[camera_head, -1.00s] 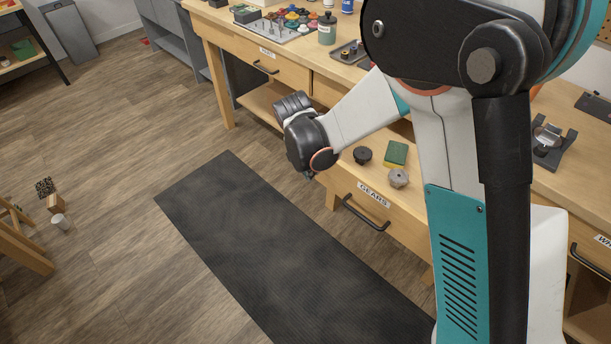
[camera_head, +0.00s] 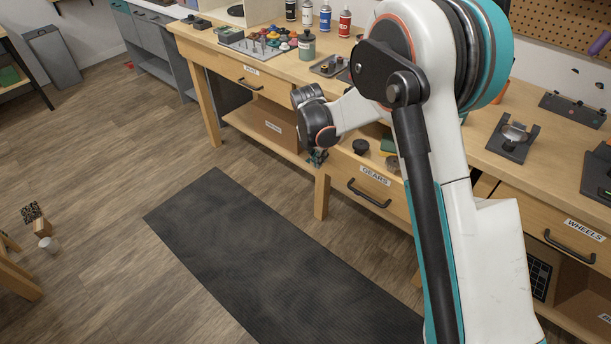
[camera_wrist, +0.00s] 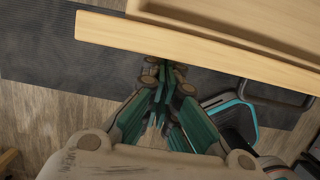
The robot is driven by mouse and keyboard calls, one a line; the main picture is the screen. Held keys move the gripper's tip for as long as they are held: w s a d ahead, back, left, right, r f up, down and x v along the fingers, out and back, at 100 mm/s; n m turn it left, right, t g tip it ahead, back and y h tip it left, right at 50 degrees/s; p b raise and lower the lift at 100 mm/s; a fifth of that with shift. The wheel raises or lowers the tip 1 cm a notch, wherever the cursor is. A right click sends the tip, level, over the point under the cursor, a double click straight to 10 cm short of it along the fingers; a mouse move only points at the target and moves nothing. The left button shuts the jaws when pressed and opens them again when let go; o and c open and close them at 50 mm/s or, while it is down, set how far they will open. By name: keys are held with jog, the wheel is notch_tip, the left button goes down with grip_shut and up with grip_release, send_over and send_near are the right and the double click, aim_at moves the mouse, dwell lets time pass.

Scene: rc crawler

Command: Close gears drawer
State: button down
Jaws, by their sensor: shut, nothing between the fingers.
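The gears drawer (camera_head: 343,170) is pulled out from the workbench, with a "GEARS" label (camera_head: 375,176) and a black bar handle (camera_head: 368,193) on its front. A dark round part (camera_head: 360,147) and a green sponge, partly behind my arm, show inside it. My gripper (camera_head: 317,158) is shut and empty by the left end of the drawer front. In the wrist view, my gripper's teal fingers (camera_wrist: 163,76) are together just beside the drawer front's wooden edge (camera_wrist: 190,53). I cannot tell whether they touch it.
A black mat (camera_head: 270,260) lies on the open floor before the bench. The wheels drawer (camera_head: 545,225) is at the right. Bottles and a tray of coloured parts (camera_head: 262,44) stand on the benchtop. A bench leg (camera_head: 321,196) is below my gripper.

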jog(key=w+d, duration=0.4)
jog(key=w, duration=0.1)
jog(key=w+d+p, duration=0.1)
jog(key=w+d, duration=0.3)
jog(key=w, duration=0.1)
jog(key=w+d, duration=0.4)
jog(key=w, duration=0.2)
jog(key=shift+d, duration=0.2)
